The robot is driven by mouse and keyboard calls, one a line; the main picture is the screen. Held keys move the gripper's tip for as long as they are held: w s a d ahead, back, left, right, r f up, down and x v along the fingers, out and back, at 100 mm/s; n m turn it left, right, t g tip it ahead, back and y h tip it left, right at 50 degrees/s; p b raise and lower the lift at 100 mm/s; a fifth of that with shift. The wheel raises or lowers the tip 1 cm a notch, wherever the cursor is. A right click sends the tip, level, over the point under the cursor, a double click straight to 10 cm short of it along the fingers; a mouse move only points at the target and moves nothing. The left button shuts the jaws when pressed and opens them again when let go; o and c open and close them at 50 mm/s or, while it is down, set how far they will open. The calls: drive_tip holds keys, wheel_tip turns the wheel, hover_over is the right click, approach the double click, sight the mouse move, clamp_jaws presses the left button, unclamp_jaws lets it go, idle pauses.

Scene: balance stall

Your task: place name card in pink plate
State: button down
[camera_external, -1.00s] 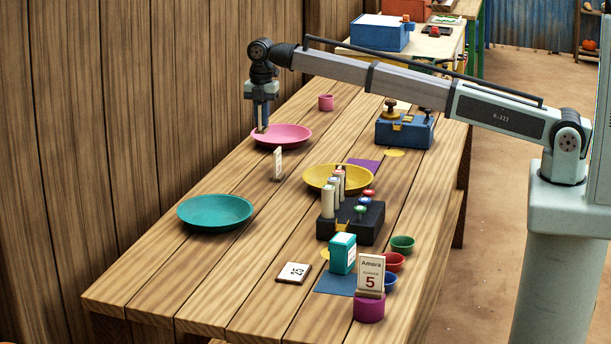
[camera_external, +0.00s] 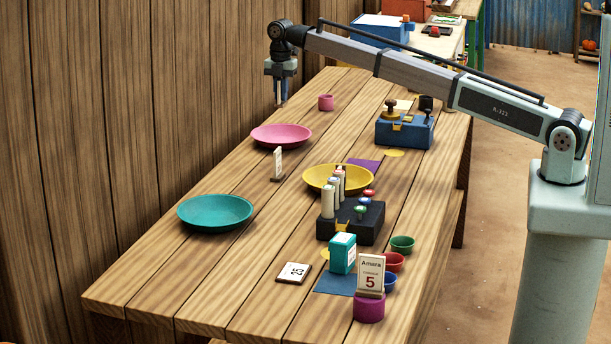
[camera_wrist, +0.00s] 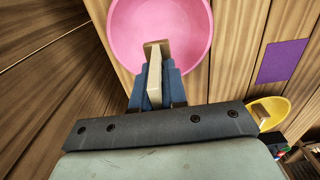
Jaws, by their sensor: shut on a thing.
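In the wrist view, my gripper (camera_wrist: 156,84) is shut on a pale, thin card (camera_wrist: 155,74) with a tan base, seen nearly edge-on. Its face cannot be read. The held card overlaps the rim of the pink plate (camera_wrist: 187,52) in that view. The plate looks empty in the outside view. A card reading "Amara 5" (camera_external: 370,273) stands upright at the front right, by a magenta pot (camera_external: 369,308). Another upright card (camera_external: 278,162) stands on a wooden base in front of the pink plate.
A teal plate (camera_external: 215,222) lies nearer on the left, and a yellow plate (camera_external: 318,184) lies to the right. The wooden wall (camera_external: 150,100) runs along the left.

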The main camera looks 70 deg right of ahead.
sight(281, 102)
drive_tip(key=shift+f, duration=5.5)
drive_tip(key=c, duration=1.1)
unclamp_jaws()
drive_tip(key=shift+r, duration=0.1)
drive_tip(key=shift+r, duration=3.4)
